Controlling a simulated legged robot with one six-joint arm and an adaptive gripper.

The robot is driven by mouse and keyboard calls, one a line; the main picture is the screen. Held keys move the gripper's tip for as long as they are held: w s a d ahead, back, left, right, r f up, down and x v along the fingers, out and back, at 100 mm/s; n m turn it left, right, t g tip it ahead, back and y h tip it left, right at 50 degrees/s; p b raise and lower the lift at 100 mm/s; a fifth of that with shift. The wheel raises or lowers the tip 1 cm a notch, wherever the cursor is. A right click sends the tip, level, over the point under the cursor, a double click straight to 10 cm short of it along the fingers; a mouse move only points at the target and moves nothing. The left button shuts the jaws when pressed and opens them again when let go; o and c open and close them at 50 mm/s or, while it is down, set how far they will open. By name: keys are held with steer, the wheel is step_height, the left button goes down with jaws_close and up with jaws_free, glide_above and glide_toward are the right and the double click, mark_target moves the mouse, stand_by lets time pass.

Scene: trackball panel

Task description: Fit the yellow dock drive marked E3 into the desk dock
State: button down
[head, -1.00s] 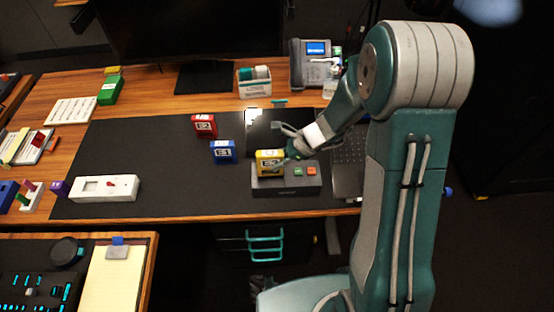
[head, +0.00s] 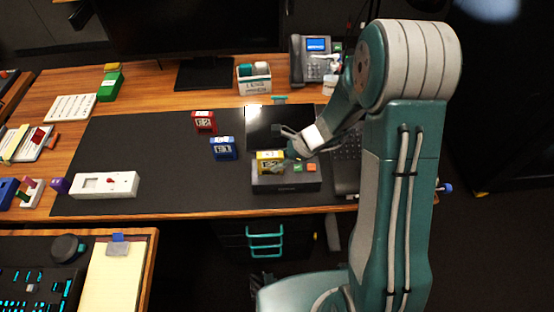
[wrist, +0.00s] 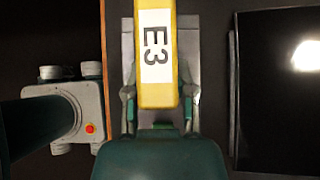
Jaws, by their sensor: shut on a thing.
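The yellow drive (head: 270,159) is at the left part of the dark desk dock (head: 286,184), with its lower part apparently in the dock's top. How deep it sits cannot be told. In the wrist view the drive (wrist: 155,90) shows a white label marked E3. My gripper (head: 290,153) is shut on the drive, with a finger on each side of it, and comes in from the right. The gripper also shows in the wrist view (wrist: 158,108). The drive hides the slot beneath it.
A blue drive marked E1 (head: 222,148) and a red drive marked E2 (head: 204,121) stand on the dark mat (head: 140,145), left of and behind the dock. A black flat panel (head: 262,124) lies behind.

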steer(key=shift+f, duration=0.95)
steer(key=shift+c, duration=1.9)
jaws_free()
steer(key=shift+f, duration=0.1)
steer(key=shift+d, duration=0.1)
steer(key=v, duration=1.1)
steer(key=shift+d+r, duration=0.25)
steer(key=shift+r, duration=0.1)
steer(key=s+d+r+n+t+h, duration=0.2)
steer(key=s+r+n+t+h, duration=0.3)
steer(key=s+r+n, duration=1.3)
steer(key=r+h, duration=0.1)
steer(key=h, duration=0.2)
steer(key=shift+s+d+h, duration=0.2)
steer(key=shift+s+h, duration=0.15)
steer(key=shift+h, duration=0.05)
